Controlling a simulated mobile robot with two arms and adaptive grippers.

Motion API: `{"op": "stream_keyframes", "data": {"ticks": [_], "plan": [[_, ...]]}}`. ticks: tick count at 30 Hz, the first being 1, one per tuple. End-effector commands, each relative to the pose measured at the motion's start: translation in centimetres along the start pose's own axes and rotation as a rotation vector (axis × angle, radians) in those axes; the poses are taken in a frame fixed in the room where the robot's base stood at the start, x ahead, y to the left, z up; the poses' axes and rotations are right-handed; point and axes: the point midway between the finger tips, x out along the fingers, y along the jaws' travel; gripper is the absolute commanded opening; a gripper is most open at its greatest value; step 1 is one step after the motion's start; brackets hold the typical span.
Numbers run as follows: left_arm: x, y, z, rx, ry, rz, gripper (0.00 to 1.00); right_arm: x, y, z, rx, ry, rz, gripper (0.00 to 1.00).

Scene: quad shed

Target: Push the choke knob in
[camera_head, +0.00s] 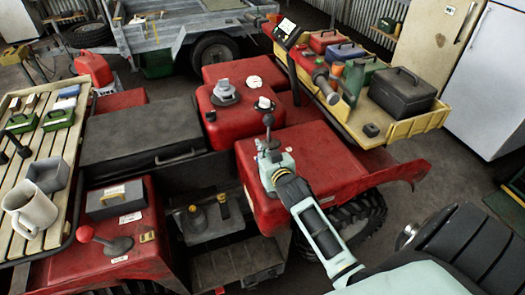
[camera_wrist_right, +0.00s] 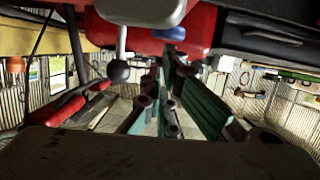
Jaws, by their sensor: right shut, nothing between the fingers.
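My right gripper (camera_head: 266,148) is shut and empty, with its fingertips close to the red quad body (camera_head: 325,165). It also shows in the wrist view (camera_wrist_right: 173,68). A lever with a dark ball knob (camera_head: 268,120) stands just beyond it; the ball (camera_wrist_right: 118,70) hangs beside the fingers in the upside-down wrist view. A small blue knob (camera_wrist_right: 168,33) lies near the finger ends there; contact cannot be told. No label shows which one is the choke knob. My left gripper is not in view.
A yellow tray (camera_head: 365,135) of tools and cases is at right.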

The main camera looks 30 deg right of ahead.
Motion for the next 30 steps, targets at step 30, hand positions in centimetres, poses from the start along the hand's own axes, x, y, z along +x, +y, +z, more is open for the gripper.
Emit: {"op": "stream_keyframes", "data": {"ticks": [30], "plan": [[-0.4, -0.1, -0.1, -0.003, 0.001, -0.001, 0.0, 0.8, 0.0, 0.7, -0.001, -0.002, 0.0, 0.0]]}}
